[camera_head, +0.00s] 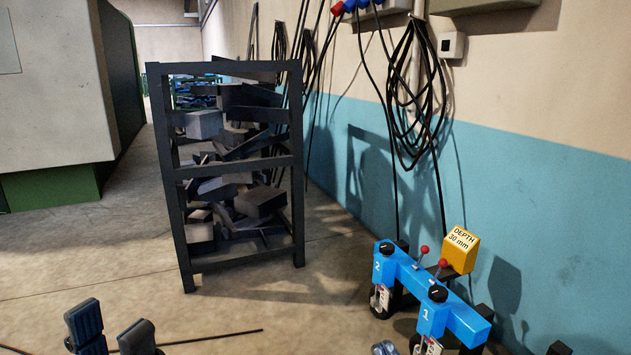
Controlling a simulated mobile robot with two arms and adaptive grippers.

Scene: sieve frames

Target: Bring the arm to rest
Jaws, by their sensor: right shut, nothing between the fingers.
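My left gripper (111,328) shows at the bottom left, with its two dark padded fingers apart and nothing seen between them. It is above the floor, left of and below the dark rack. My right gripper (385,347) shows only as a small grey-blue tip at the bottom edge, left of the blue unit marked 1. It is shut and nothing shows in it. The rest of both arms is mostly out of view.
A blue fixture (406,272) with units marked 1 and 2, red-knobbed levers and a yellow "DEPTH 30 mm" block (460,250) stands at the lower right. A dark rack (174,175) full of bars and blocks stands behind. Cables (413,100) hang on the wall. Floor between is mostly clear.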

